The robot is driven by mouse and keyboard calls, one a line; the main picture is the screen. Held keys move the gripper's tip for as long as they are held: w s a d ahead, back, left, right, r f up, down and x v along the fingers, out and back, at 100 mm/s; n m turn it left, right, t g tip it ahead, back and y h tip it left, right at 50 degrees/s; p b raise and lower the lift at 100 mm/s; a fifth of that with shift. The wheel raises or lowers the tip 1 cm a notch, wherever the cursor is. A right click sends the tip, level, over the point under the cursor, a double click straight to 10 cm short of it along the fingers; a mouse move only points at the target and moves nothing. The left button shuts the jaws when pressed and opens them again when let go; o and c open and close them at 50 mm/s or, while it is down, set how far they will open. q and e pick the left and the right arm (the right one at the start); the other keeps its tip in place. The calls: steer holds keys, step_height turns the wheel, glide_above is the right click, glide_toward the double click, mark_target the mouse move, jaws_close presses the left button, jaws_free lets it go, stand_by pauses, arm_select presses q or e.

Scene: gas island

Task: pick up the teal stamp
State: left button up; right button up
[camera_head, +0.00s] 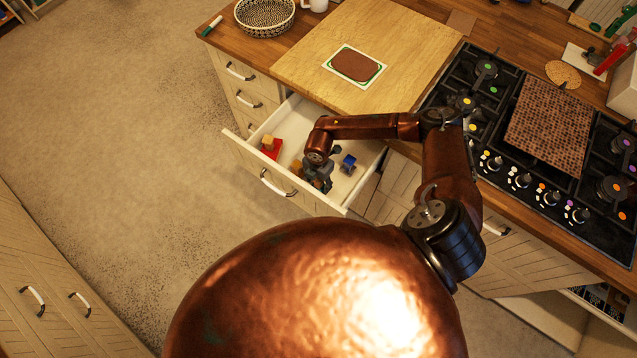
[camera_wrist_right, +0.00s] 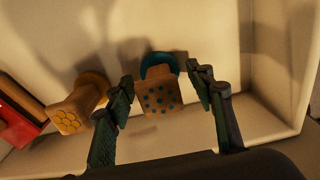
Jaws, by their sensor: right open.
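The teal stamp (camera_wrist_right: 162,97) stands in the open drawer (camera_head: 236,148). In the right wrist view it has a wooden block with teal dots and a rounded teal part behind. My right gripper (camera_wrist_right: 164,82) is open, with one finger on each side of the stamp and gaps between them. In the head view my right gripper (camera_head: 320,184) reaches down into the drawer, and I cannot make out the teal stamp there. My left gripper is not in view.
A wooden stamp with yellow marks (camera_wrist_right: 70,118) stands left of the left finger, with a red stamp (camera_wrist_right: 15,122) beyond it. A blue stamp (camera_head: 348,164) is at the drawer's right. The drawer wall (camera_wrist_right: 277,65) is close to the right finger.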

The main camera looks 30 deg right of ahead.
steer(key=shift+c, duration=0.2)
jaws_close()
stand_by(0.5)
